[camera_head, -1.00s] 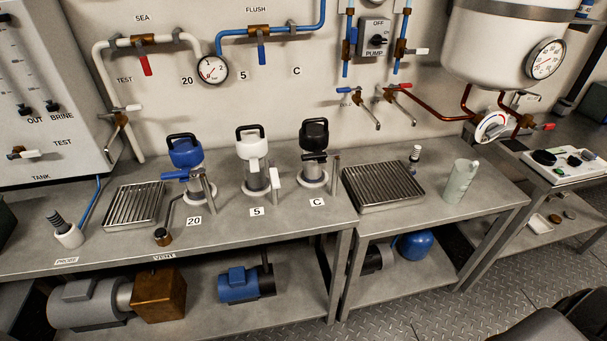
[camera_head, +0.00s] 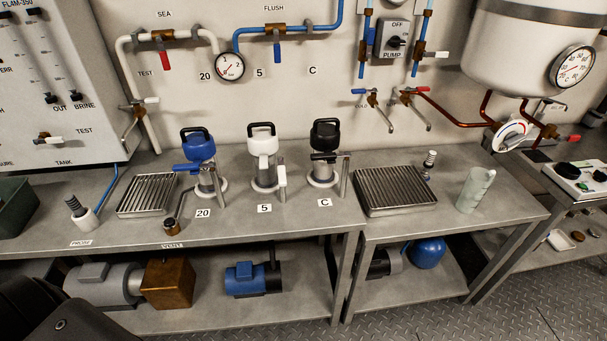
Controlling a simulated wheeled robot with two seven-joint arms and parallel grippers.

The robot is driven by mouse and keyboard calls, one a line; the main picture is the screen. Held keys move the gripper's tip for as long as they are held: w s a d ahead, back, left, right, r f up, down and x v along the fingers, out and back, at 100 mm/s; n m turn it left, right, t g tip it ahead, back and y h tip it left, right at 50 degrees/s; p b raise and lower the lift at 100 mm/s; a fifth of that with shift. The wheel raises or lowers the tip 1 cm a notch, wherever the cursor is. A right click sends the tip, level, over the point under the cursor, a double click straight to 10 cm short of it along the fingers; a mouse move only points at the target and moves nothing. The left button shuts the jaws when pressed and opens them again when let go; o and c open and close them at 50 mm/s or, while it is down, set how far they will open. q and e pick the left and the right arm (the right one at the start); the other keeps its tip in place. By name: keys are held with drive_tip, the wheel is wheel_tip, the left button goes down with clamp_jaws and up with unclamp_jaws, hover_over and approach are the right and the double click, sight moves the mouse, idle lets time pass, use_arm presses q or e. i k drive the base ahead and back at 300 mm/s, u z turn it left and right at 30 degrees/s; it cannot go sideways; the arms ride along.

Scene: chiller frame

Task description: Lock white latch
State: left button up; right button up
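The white-topped canister (camera_head: 263,157) stands upright on the bench behind the "5" label, between the blue-topped canister (camera_head: 200,160) and the black-topped canister (camera_head: 325,150). The white latch (camera_head: 282,174) hangs as an upright lever at the right side of the white-topped canister, by a thin metal post. I cannot tell whether it is locked. The blue handle (camera_head: 186,168) lies roughly level, and the black handle (camera_head: 323,156) also lies roughly level. Neither gripper is in view; only a dark part of mine shows at the lower left.
Drip grates stand on the bench at the left (camera_head: 148,194) and right (camera_head: 395,190). A pale green beaker (camera_head: 474,189) stands at the right, and a probe (camera_head: 80,212) at the left. The bench front before the canisters is mostly clear, apart from a small brown-capped fitting (camera_head: 171,225).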

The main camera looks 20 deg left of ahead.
sight(282, 169)
drive_tip(key=k, duration=0.9)
drive_tip(key=u, duration=1.65)
drive_tip(key=i, duration=0.5)
drive_tip(key=u, duration=0.05)
